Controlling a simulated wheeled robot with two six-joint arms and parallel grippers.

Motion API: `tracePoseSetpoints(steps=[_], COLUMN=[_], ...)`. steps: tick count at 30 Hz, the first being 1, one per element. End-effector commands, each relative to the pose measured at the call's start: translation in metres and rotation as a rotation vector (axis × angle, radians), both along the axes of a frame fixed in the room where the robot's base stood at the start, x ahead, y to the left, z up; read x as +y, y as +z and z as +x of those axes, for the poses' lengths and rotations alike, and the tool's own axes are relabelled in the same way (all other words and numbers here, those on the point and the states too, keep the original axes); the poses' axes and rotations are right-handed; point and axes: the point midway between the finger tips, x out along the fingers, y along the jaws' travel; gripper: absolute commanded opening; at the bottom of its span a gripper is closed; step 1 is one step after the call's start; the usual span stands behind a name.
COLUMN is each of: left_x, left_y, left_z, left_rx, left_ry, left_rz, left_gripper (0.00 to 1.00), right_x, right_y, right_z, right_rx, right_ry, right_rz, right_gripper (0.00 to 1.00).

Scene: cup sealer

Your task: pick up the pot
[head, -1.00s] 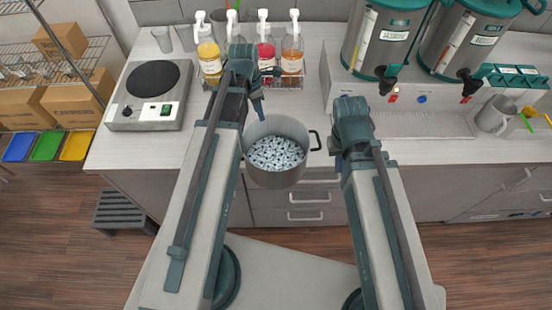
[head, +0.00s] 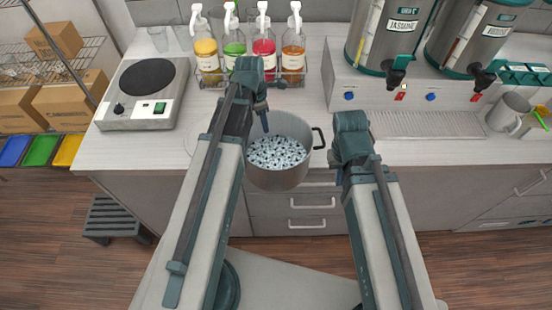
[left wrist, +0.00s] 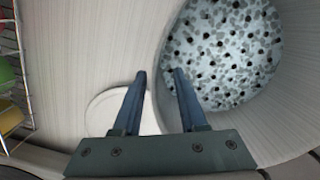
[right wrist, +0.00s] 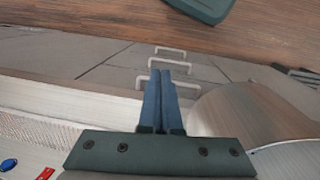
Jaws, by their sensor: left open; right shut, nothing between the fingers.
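The pot (head: 277,179) is grey metal with a dark side handle (head: 319,138) and holds white pieces with dark spots. It stands at the counter's front edge. My left gripper (head: 265,122) is open at the pot's left, far side. In the left wrist view, its fingers (left wrist: 159,72) lie on either side of the pot's rim (left wrist: 163,52), one over the pot and one over the counter; I cannot tell their height. My right gripper (right wrist: 160,72) is shut and empty, right of the pot; the pot's wall (right wrist: 245,115) shows beside it in the right wrist view.
A hot plate (head: 138,107) stands at the left. Several pump bottles (head: 235,52) stand in a rack behind the pot. Large dispensers (head: 391,35) and a drip tray (head: 425,124) are at the right. A flat pale disc (left wrist: 103,112) lies left of the pot.

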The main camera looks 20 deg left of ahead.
Motion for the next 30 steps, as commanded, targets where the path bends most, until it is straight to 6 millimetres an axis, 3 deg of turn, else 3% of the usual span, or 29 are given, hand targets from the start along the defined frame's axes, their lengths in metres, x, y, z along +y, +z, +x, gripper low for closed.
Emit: tracePoseSetpoints(steps=[1,3,12,13,20,30], left_x=[-0.0006,-0.0012,-0.0017,-0.0017,-0.0016,-0.0014], left_y=[-0.0133,-0.0192,-0.0199,-0.0199,-0.0198,-0.0201], left_z=[0.0006,0.0011,0.0012,0.0012,0.0012,0.0012], left_rx=[0.000,0.000,0.000,0.000,0.000,0.000], left_ry=[0.000,0.000,0.000,0.000,0.000,0.001], left_rz=[0.000,0.000,0.000,0.000,0.000,0.001], left_gripper=[0.42,0.42,0.42,0.40,0.00,0.00], right_x=[0.0001,0.0000,-0.0001,-0.0001,-0.0001,-0.0001], right_y=[-0.0133,-0.0192,-0.0198,-0.0198,-0.0198,-0.0200], right_z=[0.0000,0.0000,0.0001,0.0001,0.0001,0.0001], right_rx=[0.000,0.000,0.000,0.000,0.000,0.000], right_ry=[0.001,0.003,0.004,0.004,0.004,0.004], right_rz=[0.000,-0.001,-0.001,-0.001,-0.001,-0.001], right_gripper=[0.00,0.00,0.00,0.00,0.00,0.00])
